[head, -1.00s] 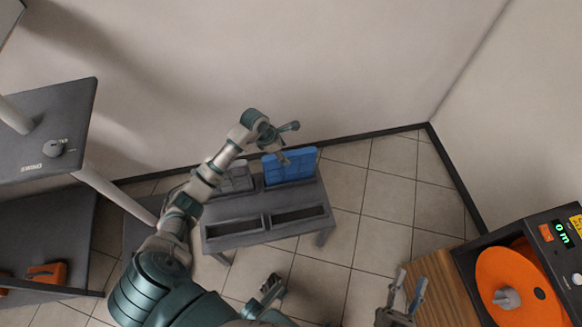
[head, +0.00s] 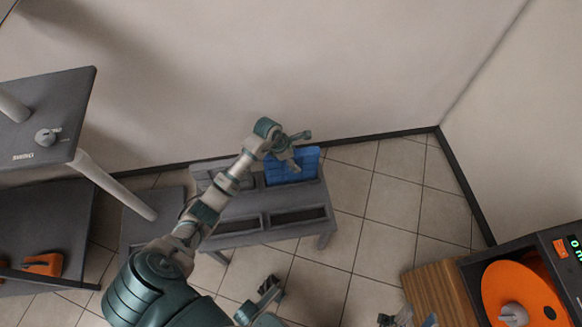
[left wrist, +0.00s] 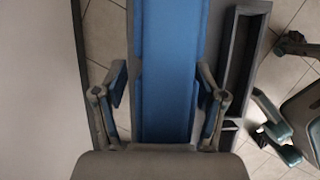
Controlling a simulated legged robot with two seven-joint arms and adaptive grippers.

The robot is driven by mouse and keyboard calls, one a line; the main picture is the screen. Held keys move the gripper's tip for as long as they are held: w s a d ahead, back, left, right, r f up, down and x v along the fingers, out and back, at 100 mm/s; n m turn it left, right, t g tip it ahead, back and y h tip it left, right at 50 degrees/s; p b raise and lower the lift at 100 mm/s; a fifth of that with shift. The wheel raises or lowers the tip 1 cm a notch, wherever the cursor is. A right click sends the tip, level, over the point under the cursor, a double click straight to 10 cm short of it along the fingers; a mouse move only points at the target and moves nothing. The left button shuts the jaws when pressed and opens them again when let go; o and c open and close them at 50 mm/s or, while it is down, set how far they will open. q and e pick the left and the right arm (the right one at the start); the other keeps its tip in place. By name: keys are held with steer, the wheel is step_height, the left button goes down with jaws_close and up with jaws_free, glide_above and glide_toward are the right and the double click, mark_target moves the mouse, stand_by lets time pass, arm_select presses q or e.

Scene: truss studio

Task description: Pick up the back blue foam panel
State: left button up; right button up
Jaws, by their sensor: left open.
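The blue foam panel (head: 308,163) stands upright in the back right slot of a grey rack, near the wall. My left gripper (head: 298,150) is above and beside the panel in the head view and partly covers it. In the left wrist view the blue panel (left wrist: 168,70) runs up the middle between the two fingers of my left gripper (left wrist: 163,95). The fingers are apart, one on each side, and do not appear closed on it. My right gripper (head: 408,319) is at the bottom edge, mostly cut off.
The grey rack (head: 235,240) has two empty front slots; a grey panel (head: 206,182) is in its back left, partly behind my arm. A wall is close behind. Tiled floor (head: 390,210) is clear.

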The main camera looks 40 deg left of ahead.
arm_select(q)
steer(key=shift+d, duration=0.4)
steer(key=shift+a+f, duration=0.2)
steer(key=shift+a, duration=0.05)
steer(key=shift+c, duration=0.5)
steer(key=shift+a, duration=0.1)
steer(key=c, duration=1.2)
steer(key=shift+d, duration=0.25)
jaws_close()
steer(key=shift+r, duration=0.1)
